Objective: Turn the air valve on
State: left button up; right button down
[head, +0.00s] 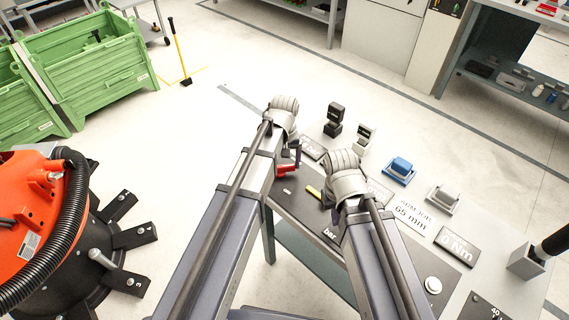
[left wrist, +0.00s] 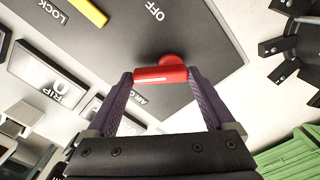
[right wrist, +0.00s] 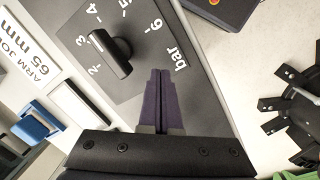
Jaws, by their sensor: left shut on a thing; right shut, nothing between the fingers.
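The red air valve handle (left wrist: 162,74) is between the fingertips of my left gripper (left wrist: 160,80) in the left wrist view. The gripper is shut on this handle, which sits on a dark panel (left wrist: 110,50). The word OFF is printed beyond the handle; another label below is partly hidden by a finger. In the head view, the red valve (head: 287,169) shows at the table's left edge, below my left wrist. My right gripper (right wrist: 160,72) is shut and empty over the panel, beside a black dial knob (right wrist: 110,53) marked in bar.
Blue (head: 399,170) and grey fixtures (head: 442,199) stand on the table's right part. Green crates (head: 85,55) and a red-black machine (head: 45,215) stand left.

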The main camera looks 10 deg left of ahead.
pick_arm(q)
jog(key=n, duration=0.3)
jog(key=shift+w+a+n, duration=0.1)
jog(key=shift+w+n, duration=0.15)
jog(key=shift+n, duration=0.15)
jog(key=shift+w+a+n, duration=0.1)
jog(key=shift+n, duration=0.85)
jog(key=shift+w+a+n, duration=0.1)
jog(key=shift+n, duration=0.85)
jog(key=o, duration=1.1)
jog(key=shift+r, duration=0.1)
pick_arm(e)
jog(key=shift+r, duration=0.1)
pick_arm(q)
notch_tip(320, 180, up, 8)
jog(key=p, duration=0.8)
pick_arm(e)
notch_tip(320, 180, up, 8)
jog(key=shift+f, duration=0.2)
pick_arm(q)
jog(key=shift+f, duration=0.2)
